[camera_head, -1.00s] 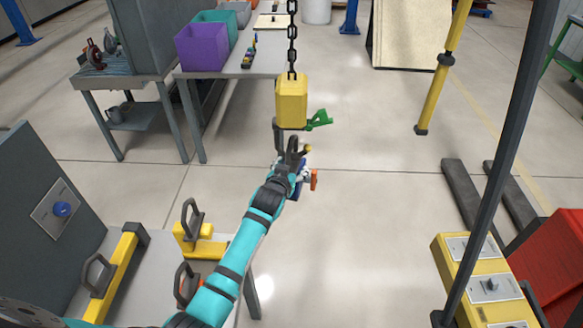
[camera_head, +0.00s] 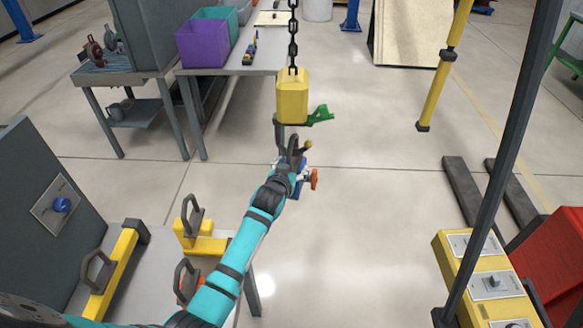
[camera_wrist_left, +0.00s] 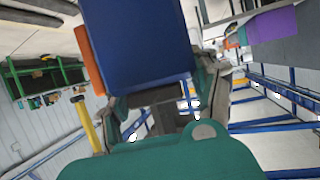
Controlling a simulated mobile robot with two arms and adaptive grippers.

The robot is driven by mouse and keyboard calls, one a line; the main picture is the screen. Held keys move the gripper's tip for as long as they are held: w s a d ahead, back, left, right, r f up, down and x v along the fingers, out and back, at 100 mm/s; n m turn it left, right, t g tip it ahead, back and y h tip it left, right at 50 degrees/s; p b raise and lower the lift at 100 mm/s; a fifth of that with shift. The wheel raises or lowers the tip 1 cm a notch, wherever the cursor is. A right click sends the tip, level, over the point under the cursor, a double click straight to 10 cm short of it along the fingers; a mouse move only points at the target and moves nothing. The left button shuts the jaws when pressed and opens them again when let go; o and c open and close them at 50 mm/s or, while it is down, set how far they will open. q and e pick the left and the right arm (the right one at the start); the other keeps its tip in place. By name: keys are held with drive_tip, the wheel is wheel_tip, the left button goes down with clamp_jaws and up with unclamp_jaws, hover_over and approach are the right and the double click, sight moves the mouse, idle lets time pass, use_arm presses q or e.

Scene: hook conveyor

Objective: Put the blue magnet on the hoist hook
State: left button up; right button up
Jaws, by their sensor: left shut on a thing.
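The hoist hook (camera_head: 279,135) hangs under a yellow block (camera_head: 292,97) on a chain, with a green latch (camera_head: 320,114) open to the right. My left gripper (camera_head: 291,166) is just below the hook, shut on the blue magnet. The blue magnet (camera_wrist_left: 137,45) fills the top middle of the left wrist view, with an orange part at its side. In the head view the arm mostly hides it, and its orange knob (camera_head: 314,179) shows at the right. A dark upright loop (camera_head: 294,150) stands close to the hook. I cannot tell whether they touch. My right gripper is out of view.
A table at lower left holds yellow lifting pieces with dark handles (camera_head: 190,218). A grey bench behind carries a purple bin (camera_head: 202,46). A yellow control box (camera_head: 490,282) and dark post stand at right. The floor around the hook is clear.

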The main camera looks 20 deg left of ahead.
use_arm(q)
drive_tip(key=shift+f+b, duration=1.2)
drive_tip(key=shift+f, duration=0.3)
